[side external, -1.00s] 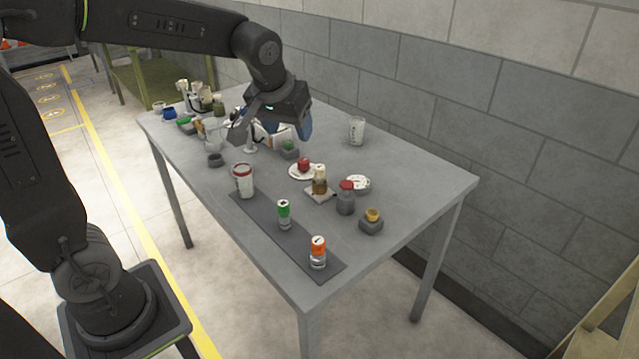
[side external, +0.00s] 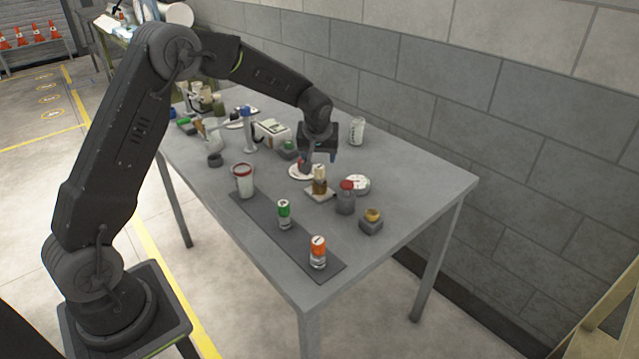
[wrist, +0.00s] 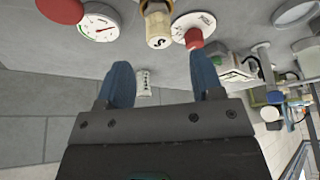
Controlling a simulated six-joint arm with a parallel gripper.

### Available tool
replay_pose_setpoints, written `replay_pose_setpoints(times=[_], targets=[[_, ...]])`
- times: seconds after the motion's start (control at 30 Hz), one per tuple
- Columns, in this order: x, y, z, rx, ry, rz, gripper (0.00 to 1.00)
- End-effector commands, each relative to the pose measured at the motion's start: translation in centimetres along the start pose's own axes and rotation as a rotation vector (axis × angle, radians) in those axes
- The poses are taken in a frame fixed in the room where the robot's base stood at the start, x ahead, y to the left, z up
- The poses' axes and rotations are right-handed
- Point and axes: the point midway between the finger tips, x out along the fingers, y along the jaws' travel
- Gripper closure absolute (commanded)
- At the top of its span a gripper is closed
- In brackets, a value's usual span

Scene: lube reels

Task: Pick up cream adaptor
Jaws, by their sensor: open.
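The cream adaptor appears to be the cream-topped piece with a brown lower part (side external: 320,180), upright on a small pale square plate (side external: 318,195) near the table's middle. In the wrist view, its cream end (wrist: 158,28) shows at the top centre, beyond my fingertips. My gripper (side external: 318,160) is over the table just behind it, near a white disc with a red knob. In the wrist view, the two blue fingers of my gripper (wrist: 162,68) are apart, with nothing held between them. I cannot tell the exact gap to the adaptor.
The white disc (side external: 295,173) is close by on the left. A red-capped grey jar (side external: 346,198) and a round gauge (side external: 357,184) stand close on the right. A white cup (side external: 357,130) is behind. Green (side external: 284,214) and orange-capped (side external: 318,252) bottles stand in front.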

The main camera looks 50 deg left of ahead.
Motion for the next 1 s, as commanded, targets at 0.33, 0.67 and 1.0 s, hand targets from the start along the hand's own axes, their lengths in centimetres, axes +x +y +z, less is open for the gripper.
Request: replay_pose_setpoints(times=[0.33, 0.67, 1.0], targets=[[3.3, 0.0, 0.5, 0.000, -0.003, -0.002, 0.39], [6.4, 0.0, 0.6, 0.000, 0.000, 0.001, 0.39], [6.4, 0.0, 0.6, 0.000, 0.000, 0.001, 0.55]])
